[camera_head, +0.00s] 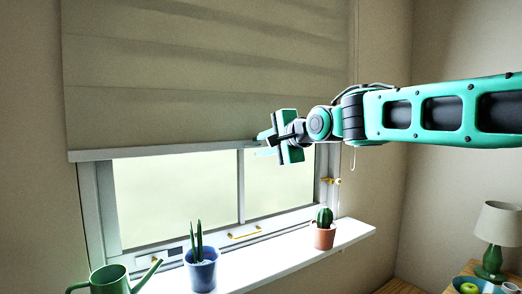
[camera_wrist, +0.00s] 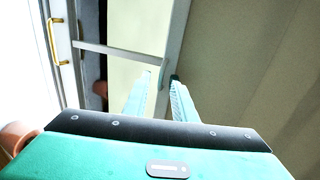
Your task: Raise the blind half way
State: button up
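The beige blind (camera_head: 200,75) covers the upper part of the window, and its pale bottom rail (camera_head: 160,151) hangs level above the lower panes. In the wrist view the blind's fabric (camera_wrist: 250,60) fills the right side and the rail (camera_wrist: 180,35) runs down the middle. My gripper (camera_head: 264,145) is at the right part of the rail, one finger above and one below it in the head view. Its fingers (camera_wrist: 160,76) stand apart in the wrist view. The rail appears between or just beyond them, with a gap on the left finger's side; contact is unclear.
The white sill (camera_head: 275,247) below carries a blue-potted plant (camera_head: 201,270), a cactus (camera_head: 324,230) and a green watering can (camera_head: 112,280). A cord (camera_head: 355,45) hangs right of the blind. A brass latch (camera_head: 331,181) sits on the window frame. A lamp (camera_head: 496,225) stands at right.

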jog(key=shift+w+a+f, duration=0.1)
jog(key=shift+w+a, duration=0.1)
jog(key=shift+w, duration=0.15)
grip_shut()
dwell(1.3)
